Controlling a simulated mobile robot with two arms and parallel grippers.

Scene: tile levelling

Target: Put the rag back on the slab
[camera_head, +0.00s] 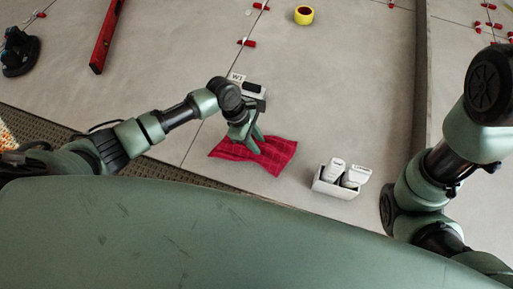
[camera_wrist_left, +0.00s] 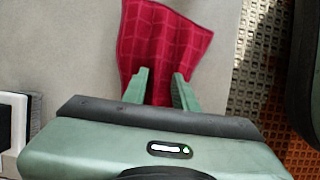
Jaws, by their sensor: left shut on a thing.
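The red checked rag (camera_head: 278,155) lies on the grey slab (camera_head: 340,95) near its front edge, spread out and a little rumpled. My left gripper (camera_head: 252,147) points down onto the rag and is shut on it. In the left wrist view the rag (camera_wrist_left: 165,40) spreads out beyond the fingers of the left gripper (camera_wrist_left: 160,76), and part of it lies between them. The stretch of rag under my gripper body is hidden. My right arm shows at the right, but its gripper is outside the view.
A white holder (camera_head: 335,188) with two white bottles stands right of the rag. Red levelling clips (camera_head: 247,42) sit along the joints. The slab's middle is clear.

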